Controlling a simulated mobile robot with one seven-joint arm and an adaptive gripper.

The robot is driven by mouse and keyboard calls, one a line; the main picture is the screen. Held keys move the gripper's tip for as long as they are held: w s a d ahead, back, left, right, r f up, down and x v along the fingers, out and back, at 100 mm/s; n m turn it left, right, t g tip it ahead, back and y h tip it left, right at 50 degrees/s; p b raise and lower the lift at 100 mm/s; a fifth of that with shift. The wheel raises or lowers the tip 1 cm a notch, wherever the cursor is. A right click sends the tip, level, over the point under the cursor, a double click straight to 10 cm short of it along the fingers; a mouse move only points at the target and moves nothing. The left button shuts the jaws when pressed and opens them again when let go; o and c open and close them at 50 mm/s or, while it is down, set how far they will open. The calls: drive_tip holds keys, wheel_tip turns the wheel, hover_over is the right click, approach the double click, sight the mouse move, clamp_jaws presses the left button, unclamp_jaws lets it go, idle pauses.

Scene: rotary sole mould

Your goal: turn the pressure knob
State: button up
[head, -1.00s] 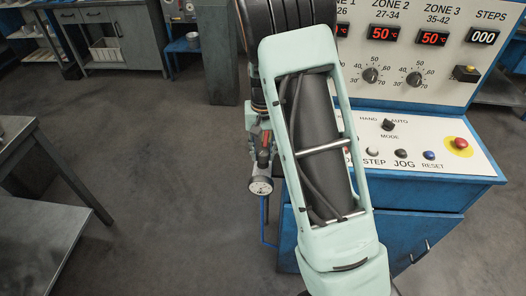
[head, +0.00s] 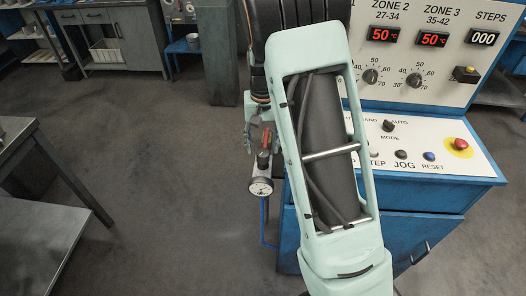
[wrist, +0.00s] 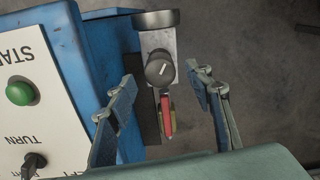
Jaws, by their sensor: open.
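The pressure knob (wrist: 159,69) is a round dark grey knob with a pale line on its face, on a metal bracket at the side of the blue cabinet. My gripper (wrist: 161,80) is open, with one finger to the left and one to the right of the knob in the wrist view. I cannot tell how far the fingertips are from it in depth. The pressure gauge (head: 261,188) is a round white dial below my gripper in the head view; in the wrist view only its dark rim (wrist: 156,19) shows. My arm hides part of the panel.
A red handle (wrist: 166,117) hangs close beside the knob, between the fingers. The blue cabinet (wrist: 78,45) stands close on the left in the wrist view, with a green button (wrist: 20,94) and a black switch (wrist: 34,162). Open floor lies to the right there.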

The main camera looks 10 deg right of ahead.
sight(263, 152)
wheel_tip(263, 152, up, 9)
drive_tip(key=shift+f, duration=0.15)
idle(0.4)
